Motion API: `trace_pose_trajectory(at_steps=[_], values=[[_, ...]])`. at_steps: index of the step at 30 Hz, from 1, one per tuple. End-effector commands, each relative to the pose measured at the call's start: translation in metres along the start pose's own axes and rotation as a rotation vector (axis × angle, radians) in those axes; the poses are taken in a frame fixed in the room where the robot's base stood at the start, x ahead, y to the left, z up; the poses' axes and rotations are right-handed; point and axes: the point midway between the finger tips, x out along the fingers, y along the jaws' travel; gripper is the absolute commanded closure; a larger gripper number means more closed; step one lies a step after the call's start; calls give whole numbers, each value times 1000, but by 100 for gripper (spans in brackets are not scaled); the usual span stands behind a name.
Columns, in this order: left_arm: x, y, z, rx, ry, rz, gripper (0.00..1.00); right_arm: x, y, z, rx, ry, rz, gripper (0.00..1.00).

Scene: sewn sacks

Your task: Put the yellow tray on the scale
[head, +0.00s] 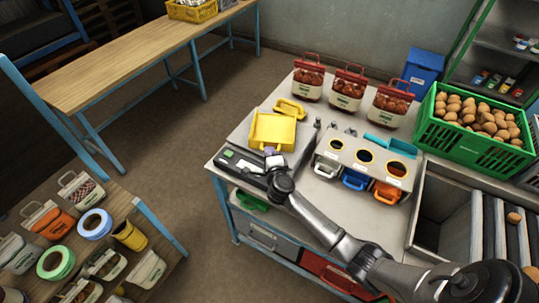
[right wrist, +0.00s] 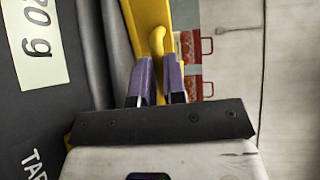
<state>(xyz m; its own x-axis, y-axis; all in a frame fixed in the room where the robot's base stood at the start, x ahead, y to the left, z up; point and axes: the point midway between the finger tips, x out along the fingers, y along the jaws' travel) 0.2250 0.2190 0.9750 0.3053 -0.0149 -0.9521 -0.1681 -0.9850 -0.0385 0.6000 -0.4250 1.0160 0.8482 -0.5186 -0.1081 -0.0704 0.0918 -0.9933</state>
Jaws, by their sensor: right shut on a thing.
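The yellow tray (head: 273,131) is at the left end of the metal worktable, over the scale (head: 250,165). My right gripper (head: 272,153) is shut on the tray's near edge, at a small tab. In the right wrist view, the purple fingertips (right wrist: 158,80) close around the yellow tab of the tray (right wrist: 150,15). The scale's dark front panel (right wrist: 35,110) with its gram readout fills the left of that view. The tray hides the scale's top, and I cannot tell whether it rests on it. My left gripper is not in view.
A smaller yellow piece (head: 290,108) lies behind the tray.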

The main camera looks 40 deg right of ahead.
Motion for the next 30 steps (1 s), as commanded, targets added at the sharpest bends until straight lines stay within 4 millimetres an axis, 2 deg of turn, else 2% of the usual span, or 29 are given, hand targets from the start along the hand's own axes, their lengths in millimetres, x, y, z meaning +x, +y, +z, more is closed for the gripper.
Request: trace_pose_trajectory(at_steps=[2,3,11,20,23,30], values=[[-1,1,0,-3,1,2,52,0,-1,0,1,0,0,100],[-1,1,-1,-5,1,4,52,0,0,0,1,1,1,88],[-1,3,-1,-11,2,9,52,0,-1,0,0,0,1,63],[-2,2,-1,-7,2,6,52,-4,-1,0,0,0,1,63],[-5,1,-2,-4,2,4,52,-14,-1,0,1,0,2,63],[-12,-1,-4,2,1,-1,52,-57,-1,0,0,-1,3,63]])
